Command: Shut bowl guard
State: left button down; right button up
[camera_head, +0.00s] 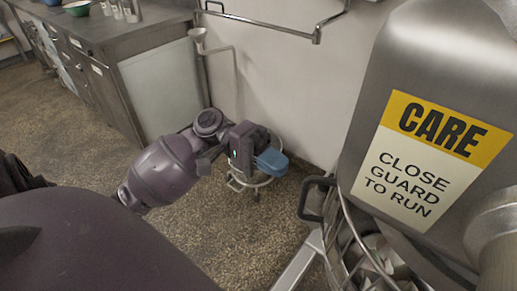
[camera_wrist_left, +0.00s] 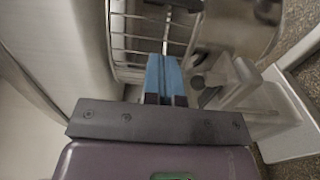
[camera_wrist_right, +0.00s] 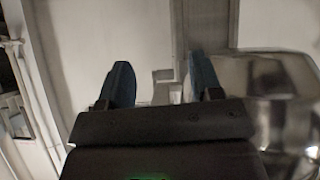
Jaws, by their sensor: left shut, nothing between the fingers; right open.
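The bowl guard (camera_head: 352,228) is a curved wire cage on the mixer at the right of the head view. A black handle (camera_head: 316,197) sticks out at its left side. The guard's bars also show in the left wrist view (camera_wrist_left: 137,43). My left gripper (camera_head: 272,163) is left of the handle, apart from it in the picture. Its blue fingers (camera_wrist_left: 164,70) are shut and empty. My right gripper (camera_wrist_right: 161,72) is open and empty in the right wrist view, left of a shiny metal bowl (camera_wrist_right: 285,95). The guard's lower part is cut off in the head view.
The mixer's large metal head (camera_head: 405,75) bears a yellow and white CARE sign (camera_head: 425,160). A steel counter (camera_head: 110,35) stands at the back left. A wall rail (camera_head: 265,25) runs above a white stand. The speckled floor (camera_head: 75,150) is clear at the left.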

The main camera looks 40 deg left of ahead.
pick_arm(q)
jog(key=shift+s+d, duration=0.45)
jog(key=shift+d, duration=0.4)
jog(key=shift+s+d, duration=0.5)
jog(key=shift+d, duration=0.35)
jog(key=shift+s+d, duration=0.45)
jog(key=shift+d, duration=0.4)
